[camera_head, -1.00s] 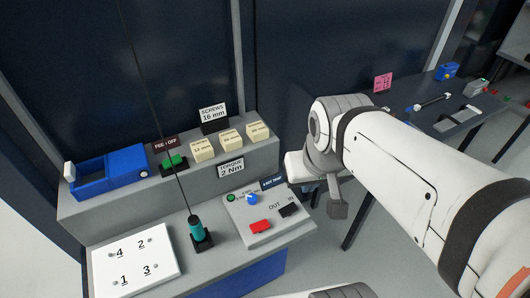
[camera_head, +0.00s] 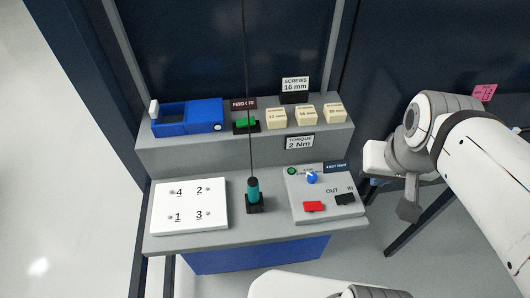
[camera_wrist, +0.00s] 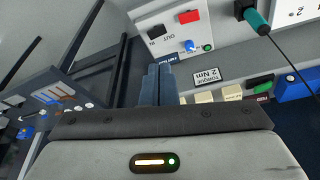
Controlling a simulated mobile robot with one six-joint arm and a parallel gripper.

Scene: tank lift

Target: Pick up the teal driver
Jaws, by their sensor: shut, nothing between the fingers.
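The teal driver (camera_head: 253,190) stands upright in a small black holder (camera_head: 255,207) on the bench's lower shelf, with a thin cable rising from its top. It also shows in the wrist view (camera_wrist: 256,20) at the upper right, where the picture is turned over. My gripper (camera_wrist: 158,72) is shut and empty in the wrist view. In the head view my gripper (camera_head: 409,211) is to the right of the bench, well apart from the driver.
A white plate (camera_head: 189,206) numbered 1 to 4 lies left of the driver. A control panel (camera_head: 325,196) with a blue knob and red and black buttons is to its right. Behind, a raised shelf (camera_head: 205,152) bears a blue feeder (camera_head: 187,117), a green button (camera_head: 246,124) and cream blocks (camera_head: 306,116).

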